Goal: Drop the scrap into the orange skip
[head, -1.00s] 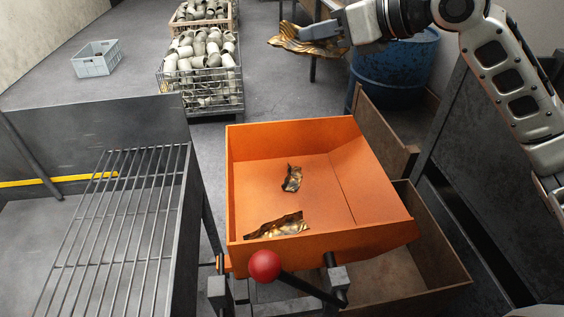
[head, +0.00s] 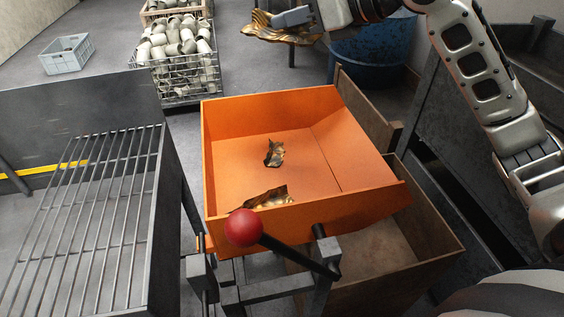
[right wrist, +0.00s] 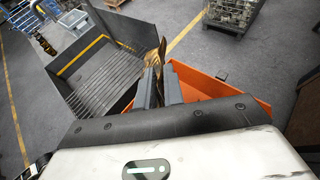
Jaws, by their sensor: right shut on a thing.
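The orange skip (head: 226,188) stands in the middle of the head view, open at the top. Two crumpled golden-brown scraps lie inside it, one near the middle (head: 274,153) and one by the front wall (head: 268,197). My right gripper (head: 287,20) is shut on another crumpled golden scrap (head: 262,27), held in the air beyond the skip's back edge. In the right wrist view the fingers (right wrist: 158,88) grip this scrap (right wrist: 156,56), with the skip (right wrist: 200,85) behind. My left gripper is not in view.
A lever with a red ball (head: 243,227) stands at the skip's front. A barred dark table (head: 90,200) is at left, a brown bin (head: 425,235) at right. A wire crate of grey parts (head: 185,75), a blue barrel (head: 375,55) and a grey crate (head: 66,62) are behind.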

